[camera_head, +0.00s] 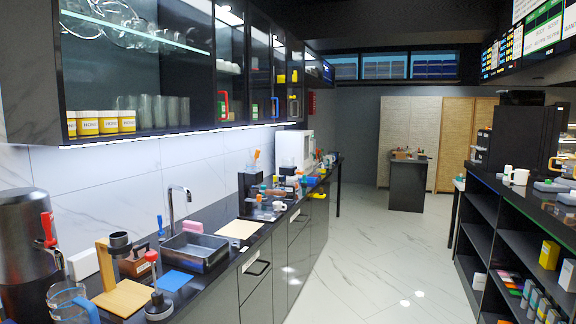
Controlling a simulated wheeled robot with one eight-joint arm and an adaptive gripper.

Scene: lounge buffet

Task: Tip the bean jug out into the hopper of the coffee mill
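A clear glass jug (72,304) with a bluish handle stands at the bottom left corner of the counter, partly cut off by the frame edge. I cannot tell whether it is the bean jug or whether it holds beans. Behind it, a wooden stand (124,298) has an upright post carrying a black cup (119,242). A brown box (136,263) stands behind the stand. A black upright machine (249,187) stands farther along the counter. I cannot tell which of these is the coffee mill. My gripper is not in view.
A large dark urn (27,245) with a red lever stands at the far left. Glass-fronted cabinets hang above. The tiled floor (380,262) is open between counter and shelves (508,262).

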